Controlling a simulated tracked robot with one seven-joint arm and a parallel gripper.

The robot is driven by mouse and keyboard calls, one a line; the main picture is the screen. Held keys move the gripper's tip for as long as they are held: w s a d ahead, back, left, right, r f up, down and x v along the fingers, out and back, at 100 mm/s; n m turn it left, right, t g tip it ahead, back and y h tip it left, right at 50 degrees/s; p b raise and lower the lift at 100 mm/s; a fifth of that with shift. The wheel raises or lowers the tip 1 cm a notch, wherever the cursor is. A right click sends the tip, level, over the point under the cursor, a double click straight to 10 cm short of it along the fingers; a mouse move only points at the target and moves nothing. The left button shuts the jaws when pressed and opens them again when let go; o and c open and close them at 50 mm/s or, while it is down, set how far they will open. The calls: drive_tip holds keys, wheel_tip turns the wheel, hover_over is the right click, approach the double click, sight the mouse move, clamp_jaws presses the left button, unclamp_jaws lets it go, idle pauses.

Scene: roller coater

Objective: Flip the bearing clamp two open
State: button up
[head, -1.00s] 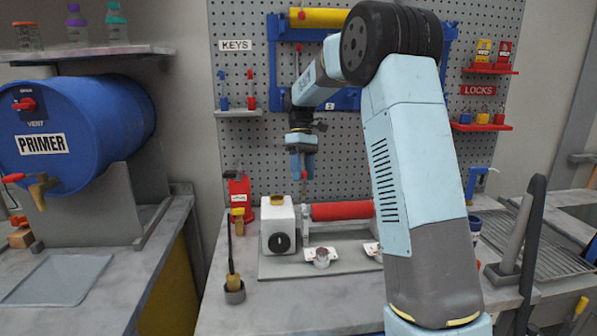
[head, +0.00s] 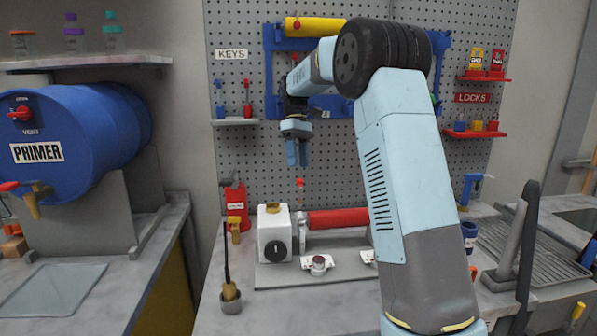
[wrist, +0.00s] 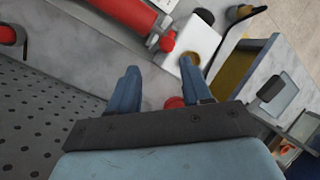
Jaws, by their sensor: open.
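A red-knobbed upright lever (head: 299,183) stands at the left end of the red roller (head: 338,217), beside the white drive box (head: 274,232). It appears to be a bearing clamp; I cannot read a number on it. The roller's right end is hidden behind my arm, so any clamp there is not visible. My gripper (head: 297,152) points down above the lever's red knob, apart from it. In the wrist view my gripper (wrist: 160,66) is open and empty, with a red knob (wrist: 168,42) just past the fingertips.
A round cup-like part (head: 319,264) sits on the coater's base plate in front. The pegboard (head: 240,160) is close behind.

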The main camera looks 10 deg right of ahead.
drive_tip(key=shift+v, duration=0.75)
drive_tip(key=shift+c, duration=0.5)
